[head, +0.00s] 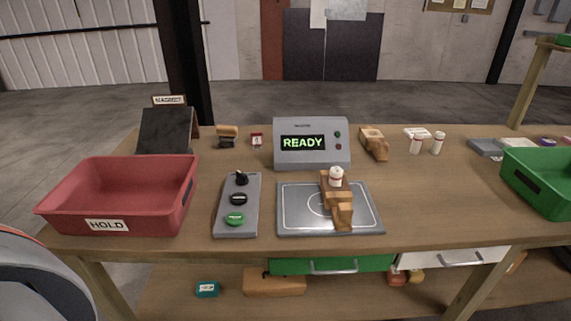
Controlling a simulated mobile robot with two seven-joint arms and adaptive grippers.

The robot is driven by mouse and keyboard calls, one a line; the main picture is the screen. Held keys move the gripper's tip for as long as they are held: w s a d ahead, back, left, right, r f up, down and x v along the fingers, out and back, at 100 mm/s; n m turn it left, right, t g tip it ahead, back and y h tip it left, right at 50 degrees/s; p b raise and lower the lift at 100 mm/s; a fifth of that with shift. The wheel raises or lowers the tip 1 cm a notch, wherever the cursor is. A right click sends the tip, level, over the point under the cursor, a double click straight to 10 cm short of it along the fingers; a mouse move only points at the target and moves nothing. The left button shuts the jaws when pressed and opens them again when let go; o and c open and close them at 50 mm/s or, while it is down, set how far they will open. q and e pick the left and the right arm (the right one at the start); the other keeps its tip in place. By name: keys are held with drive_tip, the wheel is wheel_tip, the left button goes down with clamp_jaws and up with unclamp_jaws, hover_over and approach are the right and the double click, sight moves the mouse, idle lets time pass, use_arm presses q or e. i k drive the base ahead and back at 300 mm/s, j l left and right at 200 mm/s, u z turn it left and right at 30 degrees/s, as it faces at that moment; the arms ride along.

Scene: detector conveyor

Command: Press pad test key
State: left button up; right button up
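A grey control box (229,188) lies on the wooden table, left of the pad. It carries a black knob (241,178) at the back, a black key (239,198) in the middle and a green key (235,218) at the front. The key markings are too small to read. A grey pad (296,209) with white lines lies to the right. On it a wooden block piece (342,216) and a white bottle (336,177) stand close together. The detector (311,154) behind shows READY in green. Neither of my grippers is in view.
A red HOLD bin (120,213) stands at left and a green bin (545,176) at the right edge. The tabletop right of the pad is clear. A dark slanted stand (168,131) is at back left.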

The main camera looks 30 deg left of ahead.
sight(234, 219)
drive_tip(key=u, duration=1.2)
